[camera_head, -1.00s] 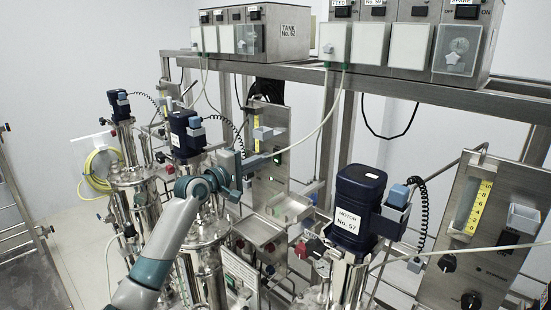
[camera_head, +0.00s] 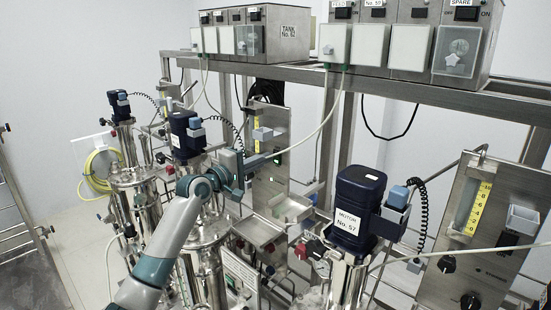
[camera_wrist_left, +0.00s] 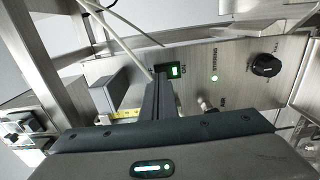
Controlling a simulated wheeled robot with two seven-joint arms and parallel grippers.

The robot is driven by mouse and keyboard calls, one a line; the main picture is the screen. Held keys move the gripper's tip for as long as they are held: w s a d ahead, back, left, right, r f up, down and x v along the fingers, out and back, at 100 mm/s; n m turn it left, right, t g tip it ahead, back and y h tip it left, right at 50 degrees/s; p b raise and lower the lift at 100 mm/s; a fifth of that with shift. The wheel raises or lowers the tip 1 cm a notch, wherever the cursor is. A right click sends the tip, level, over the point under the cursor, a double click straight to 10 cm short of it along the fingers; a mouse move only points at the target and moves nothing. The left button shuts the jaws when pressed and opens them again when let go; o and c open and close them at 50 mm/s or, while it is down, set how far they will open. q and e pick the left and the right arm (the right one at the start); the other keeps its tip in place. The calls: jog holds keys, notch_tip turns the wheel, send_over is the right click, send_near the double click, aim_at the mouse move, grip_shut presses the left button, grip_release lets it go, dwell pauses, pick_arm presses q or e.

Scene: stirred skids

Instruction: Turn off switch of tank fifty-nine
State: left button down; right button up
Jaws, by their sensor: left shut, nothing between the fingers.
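My left gripper (camera_head: 268,157) is shut and empty, reaching in from the left to a steel control panel (camera_head: 268,185) in the middle of the head view. In the wrist view its closed fingers (camera_wrist_left: 160,78) end beside a small dark switch (camera_wrist_left: 174,71) lit green. I cannot tell whether they touch. At the top right, a label reading No. 59 (camera_head: 377,3) sits above a dark switch (camera_head: 378,12) on a steel box. My right gripper is not in view.
A box labelled Tank No. 62 (camera_head: 288,31) stands on the frame at the back. A dark blue motor labelled No. 57 (camera_head: 357,195) stands right of my arm. Steel tanks (camera_head: 205,240) lie below the arm, and loose cables (camera_head: 335,110) hang in front of the frame.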

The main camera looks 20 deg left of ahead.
pick_arm(q)
jog(key=shift+w+d+r, duration=0.1)
jog(key=shift+w+d, duration=0.05)
jog(key=shift+w, duration=0.15)
jog(key=shift+p, duration=0.9)
dwell(1.0)
jog(key=shift+w+d, duration=0.25)
jog(key=shift+w, duration=0.45)
jog(key=shift+s, duration=0.1)
dwell(0.4)
jog(key=shift+s+a, duration=0.1)
jog(key=shift+s, duration=0.05)
jog(key=shift+s+a+p, duration=0.2)
jog(key=shift+s+p, duration=0.15)
jog(key=shift+s, duration=0.1)
jog(key=shift+s, duration=0.1)
